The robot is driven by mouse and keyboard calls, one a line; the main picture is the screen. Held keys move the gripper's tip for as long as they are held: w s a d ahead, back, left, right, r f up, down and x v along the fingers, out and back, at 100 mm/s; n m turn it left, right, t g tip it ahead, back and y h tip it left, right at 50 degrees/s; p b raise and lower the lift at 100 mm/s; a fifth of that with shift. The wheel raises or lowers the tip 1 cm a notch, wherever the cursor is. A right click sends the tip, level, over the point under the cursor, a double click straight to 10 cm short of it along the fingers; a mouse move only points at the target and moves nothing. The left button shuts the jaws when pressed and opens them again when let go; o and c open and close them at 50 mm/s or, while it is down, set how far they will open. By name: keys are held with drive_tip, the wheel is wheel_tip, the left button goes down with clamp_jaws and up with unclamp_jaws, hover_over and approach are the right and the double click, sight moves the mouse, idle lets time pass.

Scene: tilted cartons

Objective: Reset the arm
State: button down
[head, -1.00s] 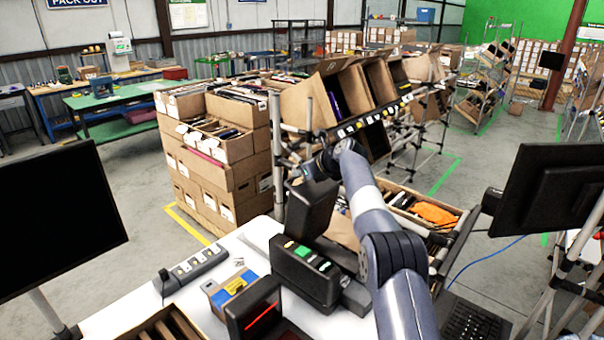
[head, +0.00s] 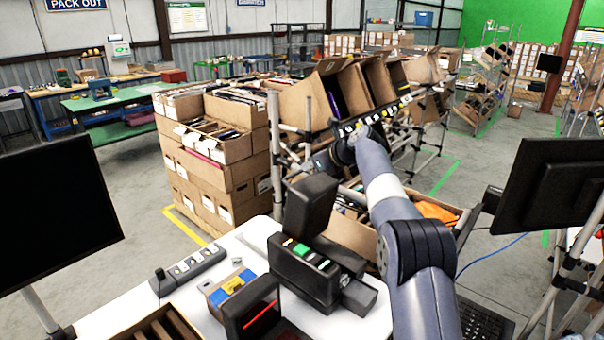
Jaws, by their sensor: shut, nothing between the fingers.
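My arm (head: 392,210) rises from the bottom right of the head view and reaches forward over the work table's far edge. Its wrist bends left, and my gripper (head: 296,172) is at its end, small and dark against the shelf frame. It is shut and holds nothing. It hangs in front of the rack of tilted cartons (head: 340,98), above and behind a black box-shaped device. The fine shape of the fingertips is hard to make out.
The white table (head: 365,328) bears a black device with coloured buttons (head: 303,265), a button strip (head: 188,270) and a blue-yellow box (head: 232,287). Stacked cartons (head: 215,185) stand left of the rack. Monitors (head: 60,215) (head: 550,190) flank the table. Floor at left is clear.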

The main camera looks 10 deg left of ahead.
sight(295, 175)
drive_tip(key=shift+b+v, duration=0.55)
drive_tip(key=shift+v, duration=2.15)
drive_tip(key=p+x, duration=0.4)
drive_tip(key=x, duration=0.6)
drive_tip(key=shift+w+a+f, duration=0.15)
drive_tip(key=shift+a+f, duration=0.1)
drive_tip(key=shift+d, duration=0.1)
drive_tip(key=shift+s+d+r+b, duration=0.25)
drive_tip(key=shift+d+r+b, duration=0.1)
drive_tip(key=shift+b, duration=0.1)
drive_tip(key=b+v, duration=0.3)
drive_tip(key=v, duration=0.6)
drive_tip(key=shift+s+d+r, duration=0.15)
drive_tip(key=shift+d+r, duration=0.05)
drive_tip(key=shift+d, duration=0.1)
drive_tip(key=shift+s+d+f+p+x, duration=0.15)
drive_tip(key=shift+p+x, duration=0.5)
drive_tip(key=shift+x, duration=0.85)
drive_tip(key=shift+f+p+x, duration=0.2)
drive_tip(key=shift+p+x, duration=0.5)
drive_tip(key=shift+x, duration=0.75)
drive_tip(key=shift+s+d+f+p+x, duration=0.15)
drive_tip(key=shift+p+x, duration=0.5)
drive_tip(key=shift+x, duration=0.85)
